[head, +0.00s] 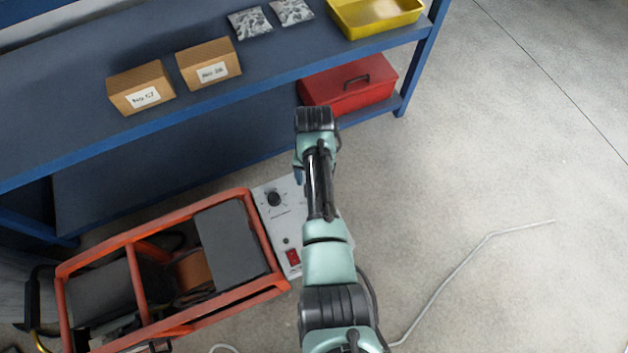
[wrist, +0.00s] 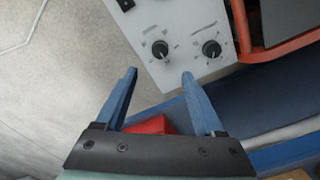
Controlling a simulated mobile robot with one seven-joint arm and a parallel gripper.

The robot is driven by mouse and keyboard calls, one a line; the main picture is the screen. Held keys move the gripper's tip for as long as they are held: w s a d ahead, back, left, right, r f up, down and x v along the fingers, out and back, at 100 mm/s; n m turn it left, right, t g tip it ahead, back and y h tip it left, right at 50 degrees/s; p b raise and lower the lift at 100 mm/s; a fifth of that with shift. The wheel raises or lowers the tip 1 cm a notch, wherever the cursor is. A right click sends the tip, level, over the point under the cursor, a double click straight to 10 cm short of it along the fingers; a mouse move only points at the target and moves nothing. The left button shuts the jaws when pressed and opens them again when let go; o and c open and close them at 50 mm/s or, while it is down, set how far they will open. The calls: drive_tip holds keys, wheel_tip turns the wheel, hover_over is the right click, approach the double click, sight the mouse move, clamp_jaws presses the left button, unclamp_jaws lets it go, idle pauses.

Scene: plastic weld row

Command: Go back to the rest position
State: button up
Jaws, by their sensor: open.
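My gripper (wrist: 158,100) shows in the wrist view with its two blue fingers spread apart and nothing between them. It hangs above the floor near the control panel of an orange-framed machine. In the head view my arm reaches up the middle of the picture, and the gripper is mostly hidden under the wrist, with only a bit of blue (head: 298,175) showing. The white control panel (head: 270,228) lies just left of and partly behind my arm. It also shows in the wrist view (wrist: 185,45) with two black knobs, apart from the fingertips.
The orange-framed machine (head: 262,232) stands on the floor at lower left. A blue bench (head: 150,50) holds two cardboard boxes (head: 140,88) (head: 209,63), two bags (head: 250,22) (head: 292,11) and a yellow tray (head: 375,31). A red toolbox (head: 348,84) sits below. A cable (head: 450,275) crosses open floor at right.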

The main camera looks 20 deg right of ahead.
drive_tip(key=shift+r, duration=0.65)
